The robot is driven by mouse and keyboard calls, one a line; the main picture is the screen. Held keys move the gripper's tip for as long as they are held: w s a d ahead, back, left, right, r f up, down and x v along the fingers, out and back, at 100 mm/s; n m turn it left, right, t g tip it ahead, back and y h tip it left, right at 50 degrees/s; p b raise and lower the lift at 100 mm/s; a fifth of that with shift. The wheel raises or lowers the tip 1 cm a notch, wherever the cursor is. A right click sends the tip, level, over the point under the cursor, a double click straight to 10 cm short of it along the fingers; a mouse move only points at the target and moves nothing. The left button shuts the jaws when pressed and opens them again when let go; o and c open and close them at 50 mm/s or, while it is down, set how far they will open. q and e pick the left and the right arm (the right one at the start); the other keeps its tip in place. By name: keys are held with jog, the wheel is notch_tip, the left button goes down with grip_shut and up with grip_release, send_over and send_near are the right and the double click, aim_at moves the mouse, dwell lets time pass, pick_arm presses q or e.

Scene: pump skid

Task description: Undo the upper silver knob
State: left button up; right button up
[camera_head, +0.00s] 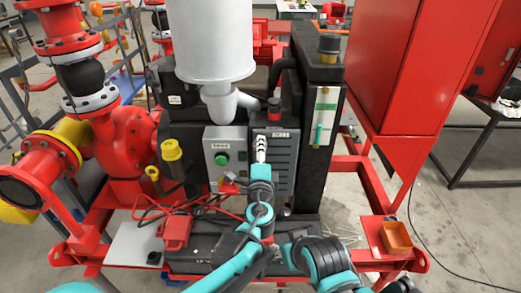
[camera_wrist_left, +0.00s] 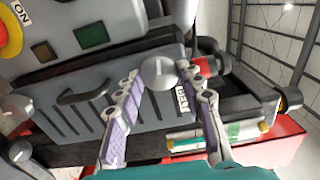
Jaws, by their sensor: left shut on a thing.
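The upper silver knob (camera_wrist_left: 158,73) is a round grey disc with a slot across its face. It sits near one end of the grey slatted cover (camera_wrist_left: 75,98) in the left wrist view. My left gripper (camera_wrist_left: 160,79) has its two fingertips on either side of the knob and is shut on it. In the head view my left gripper (camera_head: 262,143) is in front of the same cover (camera_head: 284,165), below a red cap (camera_head: 273,107), and hides the knob. My right gripper is not in view.
A control box with a green button (camera_head: 221,158) stands just left of my left gripper. A white cylinder (camera_head: 213,40) hangs above. Red cables and a red clamp (camera_head: 176,232) lie below. An orange tray (camera_head: 396,236) is at the right, by a red cabinet (camera_head: 415,60).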

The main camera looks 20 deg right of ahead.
pick_arm(q)
jog(key=m, duration=1.3)
jog(key=shift+f, duration=0.15)
jog(key=shift+m, duration=0.4)
jog(key=o, duration=1.2)
jog(key=shift+c, duration=0.2)
jog(key=v, duration=1.2)
